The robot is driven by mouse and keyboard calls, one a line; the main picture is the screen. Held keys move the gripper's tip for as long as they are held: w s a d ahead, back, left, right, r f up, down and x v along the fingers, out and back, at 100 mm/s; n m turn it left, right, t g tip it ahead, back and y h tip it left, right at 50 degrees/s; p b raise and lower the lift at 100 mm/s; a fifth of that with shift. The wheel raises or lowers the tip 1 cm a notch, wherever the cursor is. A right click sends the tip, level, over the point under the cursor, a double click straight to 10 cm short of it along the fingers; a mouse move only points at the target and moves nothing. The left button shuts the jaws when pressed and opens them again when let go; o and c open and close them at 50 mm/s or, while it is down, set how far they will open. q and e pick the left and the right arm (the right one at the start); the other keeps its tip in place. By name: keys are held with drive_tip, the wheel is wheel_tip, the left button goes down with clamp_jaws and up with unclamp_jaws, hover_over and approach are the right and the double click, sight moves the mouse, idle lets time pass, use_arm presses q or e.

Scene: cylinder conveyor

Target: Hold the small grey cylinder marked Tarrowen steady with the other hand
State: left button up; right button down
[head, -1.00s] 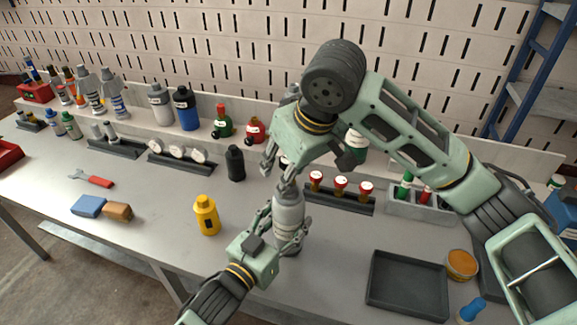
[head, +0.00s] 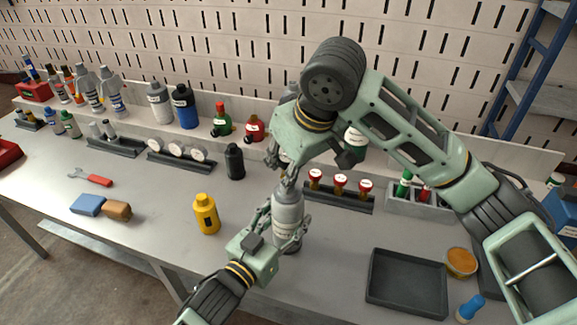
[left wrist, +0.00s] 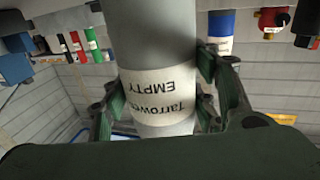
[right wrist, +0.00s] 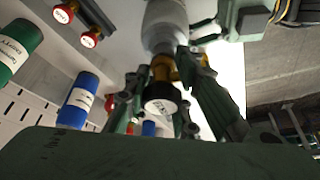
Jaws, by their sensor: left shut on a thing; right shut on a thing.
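The small grey cylinder (head: 289,208) stands upright on the bench in the head view. Its white label reads "Tarrowen EMPTY" in the left wrist view (left wrist: 160,92), upside down there. My left gripper (head: 286,228) is shut around its body, with fingers on both sides. My right gripper (head: 287,181) comes down from above and is shut on the brass valve (right wrist: 162,68) at the cylinder's top. The valve's dark round knob with a white face (right wrist: 161,104) shows between the right fingers in the right wrist view. In the head view the gripper hides the valve.
A yellow bottle (head: 206,214) stands left of the cylinder, and a black bottle (head: 235,162) behind it. A rack with red-topped brass valves (head: 338,199) is behind right. An empty dark tray (head: 405,283) lies at front right. The bench between yellow bottle and cylinder is clear.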

drive_tip(key=shift+s+a, duration=0.1)
drive_tip(key=shift+a, duration=0.05)
drive_tip(key=n+g+y, duration=0.1)
drive_tip(key=n, duration=0.3)
drive_tip(key=shift+n+g, duration=0.4)
drive_tip(key=shift+n, duration=0.7)
drive_tip(key=n+g, duration=0.1)
drive_tip(key=n, duration=0.2)
drive_tip(key=shift+r+n+y, duration=0.1)
drive_tip(key=shift+n+y, duration=0.2)
drive_tip(key=shift+y, duration=0.1)
drive_tip(key=shift+n+g, duration=0.7)
drive_tip(key=shift+n, duration=0.5)
drive_tip(key=shift+n+g, duration=0.3)
drive_tip(key=shift+n, duration=0.5)
drive_tip(key=n+g+h, duration=0.1)
drive_tip(key=n, duration=0.3)
drive_tip(key=shift+d, duration=0.2)
